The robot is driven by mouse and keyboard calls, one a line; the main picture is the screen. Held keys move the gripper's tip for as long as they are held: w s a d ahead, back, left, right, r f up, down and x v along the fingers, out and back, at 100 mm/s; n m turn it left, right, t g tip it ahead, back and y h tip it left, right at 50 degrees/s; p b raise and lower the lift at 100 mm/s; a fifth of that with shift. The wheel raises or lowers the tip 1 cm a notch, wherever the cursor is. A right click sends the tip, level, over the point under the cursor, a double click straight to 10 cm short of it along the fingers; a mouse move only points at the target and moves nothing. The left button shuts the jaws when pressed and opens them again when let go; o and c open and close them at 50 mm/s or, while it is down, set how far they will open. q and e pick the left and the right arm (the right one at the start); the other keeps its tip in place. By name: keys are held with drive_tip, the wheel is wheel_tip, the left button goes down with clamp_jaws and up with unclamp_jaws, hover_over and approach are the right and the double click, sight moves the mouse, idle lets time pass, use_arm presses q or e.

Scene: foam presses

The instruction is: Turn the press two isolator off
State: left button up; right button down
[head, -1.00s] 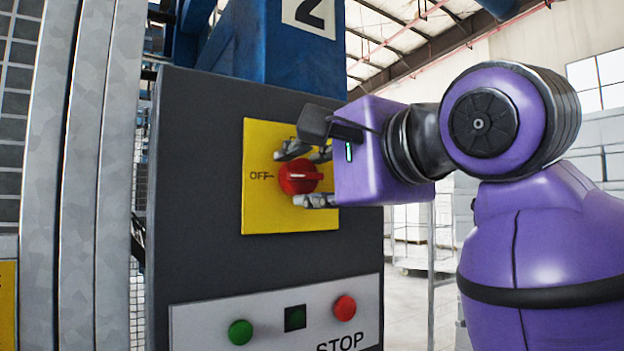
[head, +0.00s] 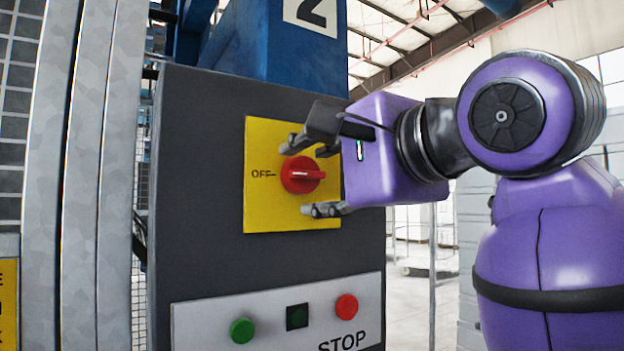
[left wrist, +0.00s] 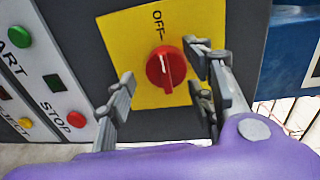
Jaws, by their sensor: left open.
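The press two isolator is a red rotary knob (head: 302,175) on a yellow plate (head: 263,212), on the dark grey cabinet below a blue column marked 2. Its raised handle lies level in the head view, reaching right, away from the OFF mark at its left. In the left wrist view the knob (left wrist: 165,68) shows between the fingers, with OFF above it. My left gripper (head: 307,179) is open, with fingers above and below the knob. A gap shows around the knob; whether any finger touches it I cannot tell. My right gripper is not in view.
Below the plate, a pale panel (head: 268,336) carries a green button (head: 242,330), a dark square and a red STOP button (head: 346,307). Metal posts (head: 60,180) and mesh stand left of the cabinet. Open floor shows to the right, behind my arm.

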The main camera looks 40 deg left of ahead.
use_arm(q)
drive_tip(key=f+v, duration=0.1)
drive_tip(key=v, duration=0.9)
drive_tip(key=shift+s+d+r, duration=0.25)
drive_tip(key=shift+d+r, duration=0.15)
drive_tip(key=shift+r, duration=0.15)
